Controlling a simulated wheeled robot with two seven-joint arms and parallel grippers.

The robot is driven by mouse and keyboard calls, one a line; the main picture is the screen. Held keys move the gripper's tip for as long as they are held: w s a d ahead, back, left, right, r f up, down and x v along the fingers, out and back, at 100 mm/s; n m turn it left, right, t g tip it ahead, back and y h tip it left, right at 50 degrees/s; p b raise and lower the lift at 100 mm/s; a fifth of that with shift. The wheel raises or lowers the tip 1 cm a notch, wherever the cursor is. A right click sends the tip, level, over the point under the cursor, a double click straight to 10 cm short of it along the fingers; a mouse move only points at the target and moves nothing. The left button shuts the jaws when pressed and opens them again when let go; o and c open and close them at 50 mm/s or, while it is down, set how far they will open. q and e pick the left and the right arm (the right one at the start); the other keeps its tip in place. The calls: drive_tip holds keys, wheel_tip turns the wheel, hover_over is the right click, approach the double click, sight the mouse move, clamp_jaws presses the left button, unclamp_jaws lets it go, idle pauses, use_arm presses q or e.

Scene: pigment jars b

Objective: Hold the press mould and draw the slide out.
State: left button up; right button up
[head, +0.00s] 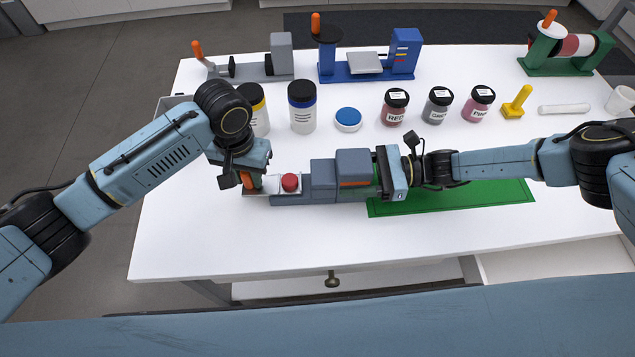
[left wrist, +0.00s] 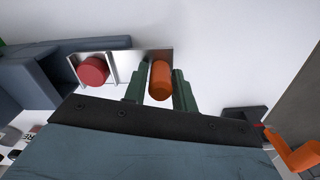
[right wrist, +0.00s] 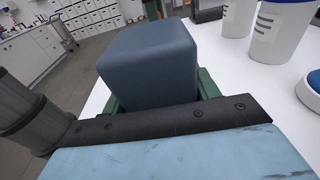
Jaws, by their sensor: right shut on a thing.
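The press mould (head: 340,178) is a blue-grey block body lying along the table front, with an orange stripe. My right gripper (head: 385,172) is shut on its right block (right wrist: 150,65), a finger on each side. The slide (left wrist: 124,62), a pale metal strip, sticks out of the mould's left end and carries a red round piece (left wrist: 93,70), also in the head view (head: 291,183). An orange knob (left wrist: 160,80) stands at the slide's outer end. My left gripper (head: 246,180) is open with its fingers either side of this knob; its arm partly hides it in the head view.
A green mat (head: 460,200) lies under and right of the mould. Behind stand lidded jars (head: 302,108), a blue lid (head: 348,118), small pigment jars (head: 395,108) and a yellow stamp (head: 516,102). A grey stand (head: 282,58) is at back left. The front table area is clear.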

use_arm(q)
drive_tip(key=shift+o, duration=1.4)
use_arm(e)
drive_tip(key=shift+s+d+f, duration=0.15)
drive_tip(key=shift+s+f, duration=0.05)
drive_tip(key=shift+f, duration=0.25)
use_arm(q)
wheel_tip(320, 180, up, 12)
use_arm(e)
drive_tip(key=o, duration=1.3)
drive_tip(key=shift+w+r, duration=0.1)
drive_tip(key=shift+r, duration=0.15)
